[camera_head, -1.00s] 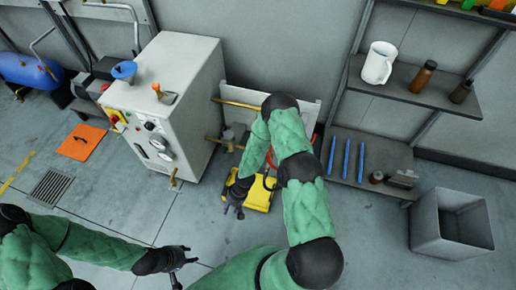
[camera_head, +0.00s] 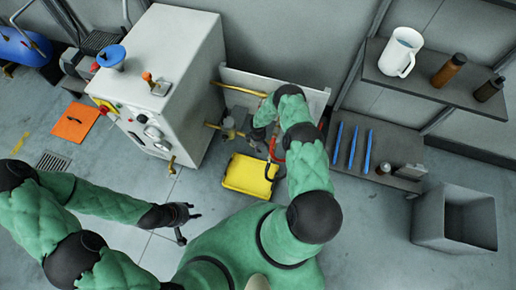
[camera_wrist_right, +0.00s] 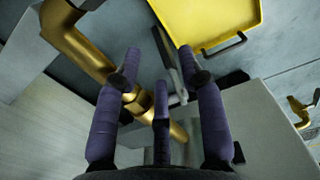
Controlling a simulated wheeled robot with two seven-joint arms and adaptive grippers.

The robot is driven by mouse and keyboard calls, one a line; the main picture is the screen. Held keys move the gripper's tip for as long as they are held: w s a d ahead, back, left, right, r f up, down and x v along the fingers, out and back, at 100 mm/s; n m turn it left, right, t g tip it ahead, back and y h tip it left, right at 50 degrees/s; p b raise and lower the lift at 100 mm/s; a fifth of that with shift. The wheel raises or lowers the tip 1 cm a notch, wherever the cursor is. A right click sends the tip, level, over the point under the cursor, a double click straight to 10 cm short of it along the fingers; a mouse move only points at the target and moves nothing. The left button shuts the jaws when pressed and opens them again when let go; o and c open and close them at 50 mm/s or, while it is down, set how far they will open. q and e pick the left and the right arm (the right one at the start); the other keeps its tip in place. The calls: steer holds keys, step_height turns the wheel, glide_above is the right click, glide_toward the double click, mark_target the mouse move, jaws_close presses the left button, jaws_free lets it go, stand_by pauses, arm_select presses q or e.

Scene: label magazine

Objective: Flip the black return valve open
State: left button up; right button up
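A brass pipe (camera_wrist_right: 90,55) with a hex fitting runs diagonally through the right wrist view. Beside it a thin dark-and-grey lever-like part (camera_wrist_right: 170,65) stands between my fingers; it may be the black return valve's handle, but I cannot tell for sure. My right gripper (camera_wrist_right: 162,75) is open, its fingers spread around the pipe and lever area, with no visible grip. In the head view my right gripper (camera_head: 256,137) is beside the brass pipework (camera_head: 228,127) and red hose, and the valve is not distinct. My left gripper (camera_head: 186,222) is open and empty above the floor.
A yellow tray-like box (camera_head: 250,176) lies on the floor just below the pipework. The white machine cabinet (camera_head: 165,75) stands to the left. A shelf unit (camera_head: 425,85) and a grey bin (camera_head: 430,222) are at right.

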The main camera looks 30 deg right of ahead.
step_height(320, 180, down, 4)
steer(key=shift+f+b, duration=0.15)
steer(key=shift+b, duration=0.7)
jaws_close()
